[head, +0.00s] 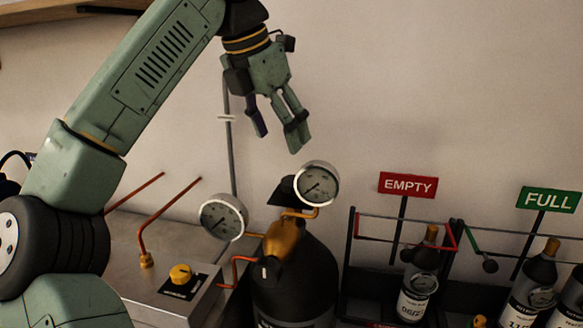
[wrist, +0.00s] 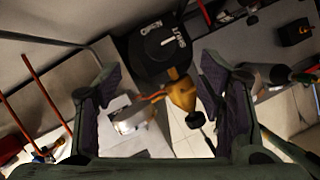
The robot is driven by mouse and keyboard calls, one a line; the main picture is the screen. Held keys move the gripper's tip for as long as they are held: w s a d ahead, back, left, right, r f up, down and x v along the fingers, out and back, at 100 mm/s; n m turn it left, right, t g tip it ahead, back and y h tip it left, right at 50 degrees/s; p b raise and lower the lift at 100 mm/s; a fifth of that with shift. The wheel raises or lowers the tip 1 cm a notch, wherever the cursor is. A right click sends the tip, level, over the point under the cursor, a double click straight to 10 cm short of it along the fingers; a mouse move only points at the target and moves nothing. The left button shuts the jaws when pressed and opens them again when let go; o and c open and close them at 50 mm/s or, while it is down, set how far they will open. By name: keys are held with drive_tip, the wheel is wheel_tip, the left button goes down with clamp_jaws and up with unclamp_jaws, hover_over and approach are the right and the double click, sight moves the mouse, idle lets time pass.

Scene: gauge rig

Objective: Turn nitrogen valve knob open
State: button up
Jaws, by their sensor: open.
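A black valve knob (wrist: 165,48) with white lettering that seems to read "SHUT" and a white mark shows at the top of the wrist view. It sits above a brass valve body (wrist: 183,95). In the head view the dark knob (head: 283,191) is partly hidden behind a round gauge (head: 317,183), on top of the black cylinder (head: 293,285). My gripper (head: 279,137) hangs above the knob, fingers pointing down, apart from it and empty. In the wrist view my open fingers (wrist: 162,78) stand wide on both sides of the valve area, with the knob beyond them.
A second gauge (head: 223,217) stands left of the brass valve. A box with a yellow knob (head: 181,274) sits on the metal bench at left. Red EMPTY (head: 408,185) and green FULL (head: 549,199) signs stand over bottle racks at right. The wall space around my gripper is clear.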

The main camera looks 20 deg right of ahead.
sight(294, 180)
drive_tip(key=p+x, duration=0.1)
drive_tip(key=x, duration=0.9)
drive_tip(key=shift+d+f+p, duration=0.2)
drive_tip(key=shift+f+p, duration=0.05)
drive_tip(key=shift+p, duration=0.1)
drive_tip(key=shift+c, duration=0.4)
drive_tip(key=c, duration=1.1)
